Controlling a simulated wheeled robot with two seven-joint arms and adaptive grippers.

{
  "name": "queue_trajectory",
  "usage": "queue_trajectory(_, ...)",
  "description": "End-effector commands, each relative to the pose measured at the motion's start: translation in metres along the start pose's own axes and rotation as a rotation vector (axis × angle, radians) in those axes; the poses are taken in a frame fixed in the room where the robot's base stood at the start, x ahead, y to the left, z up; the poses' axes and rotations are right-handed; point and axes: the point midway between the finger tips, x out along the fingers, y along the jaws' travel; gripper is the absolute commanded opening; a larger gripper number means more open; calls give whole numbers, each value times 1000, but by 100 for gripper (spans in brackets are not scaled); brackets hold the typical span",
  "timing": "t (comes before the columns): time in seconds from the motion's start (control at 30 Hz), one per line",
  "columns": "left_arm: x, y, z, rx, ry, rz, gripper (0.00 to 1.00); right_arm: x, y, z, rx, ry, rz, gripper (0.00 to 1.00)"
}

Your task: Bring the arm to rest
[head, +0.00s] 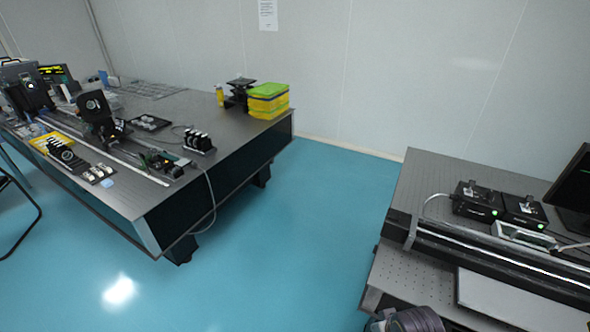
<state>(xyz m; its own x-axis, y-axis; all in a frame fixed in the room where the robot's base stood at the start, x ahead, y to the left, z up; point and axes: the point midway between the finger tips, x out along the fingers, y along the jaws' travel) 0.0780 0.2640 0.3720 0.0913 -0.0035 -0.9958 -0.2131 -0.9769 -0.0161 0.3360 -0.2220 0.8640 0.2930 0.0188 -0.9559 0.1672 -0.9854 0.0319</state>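Neither of my grippers can be made out in the head view. A dark grey-purple rounded part (416,320) is cut off by the bottom edge, in front of the right table. It may be part of my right arm, but I cannot tell. No fingers show on it.
A long optical table (165,205) at left bears rails, optical mounts and green-yellow boxes (268,100). Another optical table (430,180) at right bears two black devices (478,199), a rail and a dark monitor (572,195). Clear blue floor (290,240) lies between them.

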Motion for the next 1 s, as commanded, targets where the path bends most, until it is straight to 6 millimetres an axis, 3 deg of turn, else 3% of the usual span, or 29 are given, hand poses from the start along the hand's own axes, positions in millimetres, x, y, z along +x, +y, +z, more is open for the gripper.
queue_trajectory(0.23, 0, 0, 0, 0, 0, 0, 40, 40, -2, 6, -1, -14, -2, 0)
queue_trajectory(0.47, 0, 0, 0, 0, 0, 0, 40, 99, -4, 20, -4, -34, -6, 0)
queue_trajectory(1.0, 0, 0, 0, 0, 0, 0, 40, 226, -11, 83, -12, -80, -13, 0)
